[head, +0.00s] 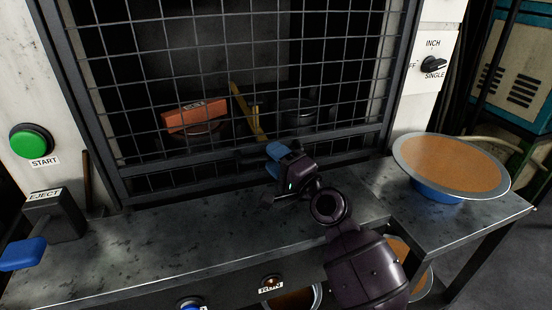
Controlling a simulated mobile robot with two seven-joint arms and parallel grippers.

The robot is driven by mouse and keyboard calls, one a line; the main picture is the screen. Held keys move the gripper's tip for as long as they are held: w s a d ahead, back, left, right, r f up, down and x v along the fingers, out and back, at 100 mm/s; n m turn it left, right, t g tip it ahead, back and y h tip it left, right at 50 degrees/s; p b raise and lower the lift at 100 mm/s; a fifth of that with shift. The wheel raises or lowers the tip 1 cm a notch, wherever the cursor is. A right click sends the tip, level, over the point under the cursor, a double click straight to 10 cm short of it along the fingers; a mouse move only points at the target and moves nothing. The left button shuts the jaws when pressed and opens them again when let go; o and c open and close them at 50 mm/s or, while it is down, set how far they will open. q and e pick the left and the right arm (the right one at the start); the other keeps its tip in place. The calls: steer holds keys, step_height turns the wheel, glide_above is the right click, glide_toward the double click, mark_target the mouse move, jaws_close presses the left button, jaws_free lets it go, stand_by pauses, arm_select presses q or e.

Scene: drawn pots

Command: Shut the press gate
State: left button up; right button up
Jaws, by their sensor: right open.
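The press gate (170,75) is a dark wire mesh in a dark frame. It spans the front of the press opening, with its lower rail low over the metal bench. I cannot tell whether it sits fully closed. My right gripper (275,162) is at the lower middle of the gate, in front of the lower rail. Its blue-tipped jaws are open, with nothing seen held between them. It hides part of the rail, and I cannot tell whether it touches it. My left gripper is not in view.
Behind the mesh are an orange-brown block (195,117) and a yellow bar (248,112). A wide brown-filled pan (452,163) stands on the bench at right. At left are a green START button (31,141) and a blue-handled EJECT lever (22,253). The left bench top is clear.

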steer(key=shift+s+d, duration=0.1)
steer(key=v, duration=1)
steer(key=shift+s+d+f, duration=0.1)
steer(key=shift+s+f, duration=0.05)
steer(key=shift+s, duration=0.05)
steer(key=shift+d, duration=0.1)
